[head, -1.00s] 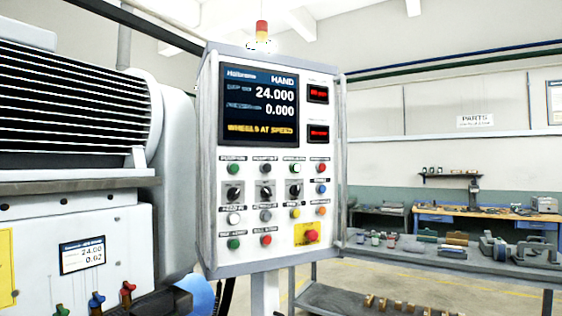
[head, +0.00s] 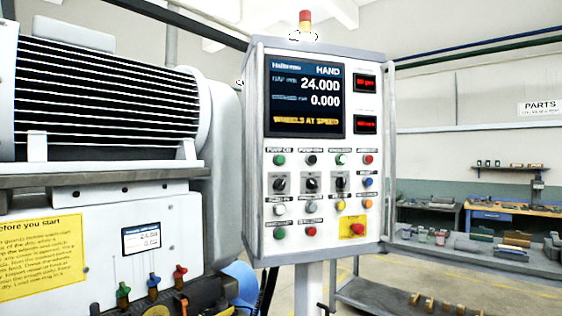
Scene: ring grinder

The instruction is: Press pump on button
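The control panel (head: 322,250) stands upright in the middle of the head view. Its screen (head: 305,95) reads HAND, 24.000, 0.000 and WHEELS AT SPEED. The top button row holds a green button (head: 279,160) at left, a dark button (head: 312,160), a bright-rimmed green button (head: 341,159) and a red button (head: 368,160). The labels above them are small and blurred; the leftmost seems to start with PUMP, but I cannot read it surely. Another green button (head: 279,233) is at the lower left. Neither of my grippers is in view.
Three dark selector knobs sit below the top row. A red emergency stop (head: 357,228) on a yellow plate is at the panel's lower right. The grinding machine (head: 180,225) stands close at left. A shelf cart with parts (head: 470,262) stands at right behind the panel.

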